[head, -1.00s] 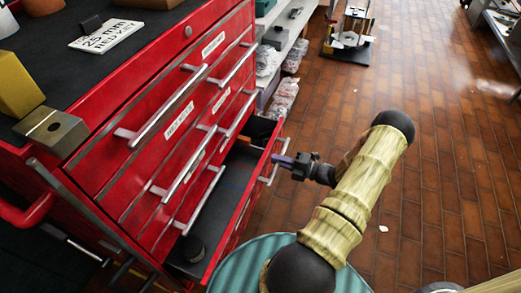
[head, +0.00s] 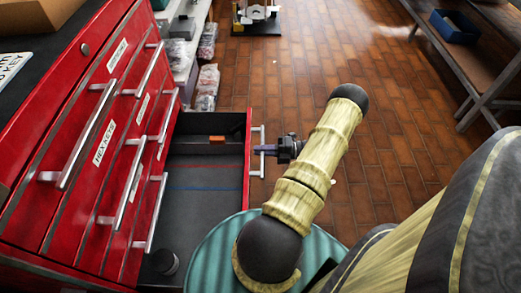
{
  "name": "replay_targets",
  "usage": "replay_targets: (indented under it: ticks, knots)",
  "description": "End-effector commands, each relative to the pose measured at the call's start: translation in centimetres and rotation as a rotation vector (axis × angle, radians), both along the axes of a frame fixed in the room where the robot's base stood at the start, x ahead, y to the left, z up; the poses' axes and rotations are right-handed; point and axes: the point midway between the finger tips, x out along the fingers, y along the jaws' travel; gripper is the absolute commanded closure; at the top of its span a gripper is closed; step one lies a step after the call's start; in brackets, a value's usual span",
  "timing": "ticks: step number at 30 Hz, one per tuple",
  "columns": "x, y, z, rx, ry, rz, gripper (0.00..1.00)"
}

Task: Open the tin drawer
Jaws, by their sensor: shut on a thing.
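A lower drawer (head: 205,190) of the red cabinet is pulled well out, and I see down into its dark grey inside. Its red front (head: 247,165) faces right, and a silver bar handle (head: 258,135) is on it. My gripper (head: 266,150) is shut on this handle, near the middle of the bar. The drawer holds a dark round piece (head: 165,262) at the near end and a small orange piece (head: 217,138) at the far end. Red and blue lines cross its floor. Its label is not in view.
The red cabinet's other drawers (head: 110,130) are shut, with silver handles; one label reads HEX KEYS. Shelves with bagged goods (head: 207,85) stand behind. The brick floor (head: 390,130) between is clear.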

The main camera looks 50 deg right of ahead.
Motion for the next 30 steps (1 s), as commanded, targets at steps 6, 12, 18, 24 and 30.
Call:
replay_targets:
  ticks: [6, 12, 18, 24, 30]
  knots:
    - [-0.1, 0.1, -0.2, -0.001, 0.004, 0.002, 0.83]
    - [-0.1, 0.0, -0.1, -0.001, 0.002, 0.0, 0.65]
    - [-0.1, -0.1, 0.0, -0.001, 0.001, -0.001, 0.65]
    - [-1.2, -1.2, 0.0, -0.003, 0.0, -0.004, 0.65]
    - [-3.9, -3.7, 0.0, -0.004, 0.001, -0.004, 0.65]
